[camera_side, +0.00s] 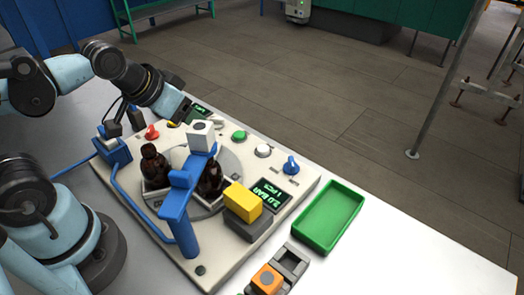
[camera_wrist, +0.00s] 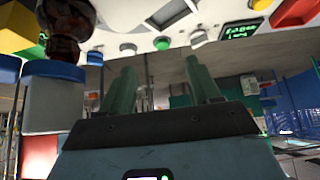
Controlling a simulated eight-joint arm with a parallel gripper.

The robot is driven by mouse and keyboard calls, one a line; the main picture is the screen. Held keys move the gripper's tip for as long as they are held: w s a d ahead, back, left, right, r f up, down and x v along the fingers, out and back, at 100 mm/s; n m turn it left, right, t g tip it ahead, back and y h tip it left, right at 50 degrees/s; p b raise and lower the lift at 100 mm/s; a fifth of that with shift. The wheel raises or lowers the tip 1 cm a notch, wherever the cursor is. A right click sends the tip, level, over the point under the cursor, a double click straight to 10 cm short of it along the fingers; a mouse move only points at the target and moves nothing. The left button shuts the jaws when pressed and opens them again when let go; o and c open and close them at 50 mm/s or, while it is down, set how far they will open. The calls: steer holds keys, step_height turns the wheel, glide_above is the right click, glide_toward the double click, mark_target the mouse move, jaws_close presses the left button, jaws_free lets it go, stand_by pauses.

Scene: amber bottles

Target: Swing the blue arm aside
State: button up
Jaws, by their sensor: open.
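The blue arm (camera_side: 182,180) stands on a blue post on the white machine panel. It reaches across the round turntable, with a pale block (camera_side: 201,136) at its far end. In the wrist view a pale block with a blue band (camera_wrist: 55,100) is at the left, beside my fingers. Amber bottles stand on the turntable, one left of the blue arm (camera_side: 154,168) and one right of it (camera_side: 210,182). My gripper (camera_side: 187,110) is behind the pale block, apart from the blue arm. Its two fingers (camera_wrist: 160,68) are spread and empty.
The panel carries a red knob (camera_side: 152,132), green button (camera_side: 239,135), white button (camera_side: 263,151), blue knob (camera_side: 291,166) and a lit display (camera_side: 269,193). A yellow block (camera_side: 242,202) is in front of the right bottle. A green tray (camera_side: 328,217) and an orange block (camera_side: 266,279) are to the right.

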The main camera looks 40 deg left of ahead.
steer(key=shift+r, duration=0.2)
steer(key=c, duration=0.4)
step_height(320, 180, up, 20)
steer(key=m+g, duration=0.7)
steer(key=m, duration=0.5)
glide_above(179, 172)
step_height(179, 172, down, 17)
steer(key=shift+f, duration=0.15)
steer(key=shift+c, duration=0.3)
jaws_close()
